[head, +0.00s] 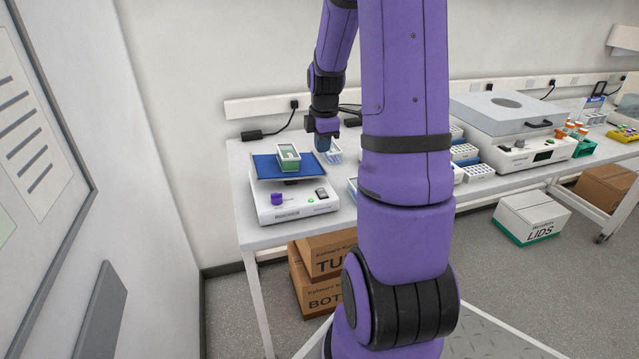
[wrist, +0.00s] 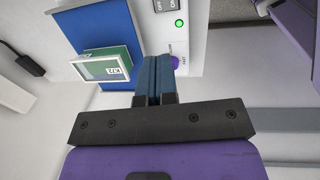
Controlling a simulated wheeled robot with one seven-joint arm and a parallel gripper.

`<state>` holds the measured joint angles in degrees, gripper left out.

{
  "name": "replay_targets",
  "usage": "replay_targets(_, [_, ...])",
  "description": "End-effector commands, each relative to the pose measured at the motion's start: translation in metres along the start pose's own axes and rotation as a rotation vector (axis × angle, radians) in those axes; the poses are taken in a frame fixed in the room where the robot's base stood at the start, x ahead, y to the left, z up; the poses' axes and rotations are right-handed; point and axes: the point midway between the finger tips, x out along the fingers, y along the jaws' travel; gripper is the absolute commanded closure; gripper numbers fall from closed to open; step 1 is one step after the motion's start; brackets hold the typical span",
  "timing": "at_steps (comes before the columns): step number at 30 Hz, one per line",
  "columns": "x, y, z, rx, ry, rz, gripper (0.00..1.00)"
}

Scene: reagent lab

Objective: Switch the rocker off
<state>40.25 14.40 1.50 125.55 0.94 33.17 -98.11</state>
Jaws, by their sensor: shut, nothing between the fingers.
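The rocker (head: 297,209) is a white box with a blue platform (head: 266,168) on top, at the left end of the bench. Its front panel has a purple knob (head: 277,198) and a dark switch (head: 321,193) with a green light. In the wrist view the switch (wrist: 165,5) is at the top edge, partly cut off, and the green light (wrist: 179,23) is lit. The knob (wrist: 174,62) shows beside my fingertips, partly hidden. My gripper (wrist: 157,60) is shut and empty. In the head view my gripper (head: 323,142) hangs above the bench, to the right of the platform.
A green tray (head: 289,163) sits on the platform; it also shows in the wrist view (wrist: 115,58). White racks (head: 478,171) and a large lidded machine (head: 515,145) stand further right. My arm hides part of the bench. Boxes (head: 325,258) are beneath.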

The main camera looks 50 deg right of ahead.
Motion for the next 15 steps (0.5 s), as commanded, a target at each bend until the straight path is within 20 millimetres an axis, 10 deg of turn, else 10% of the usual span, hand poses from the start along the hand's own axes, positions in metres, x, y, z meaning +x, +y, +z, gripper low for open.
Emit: replay_targets(15, [0.066, -0.001, 0.000, 0.001, 0.000, -0.004, 1.00])
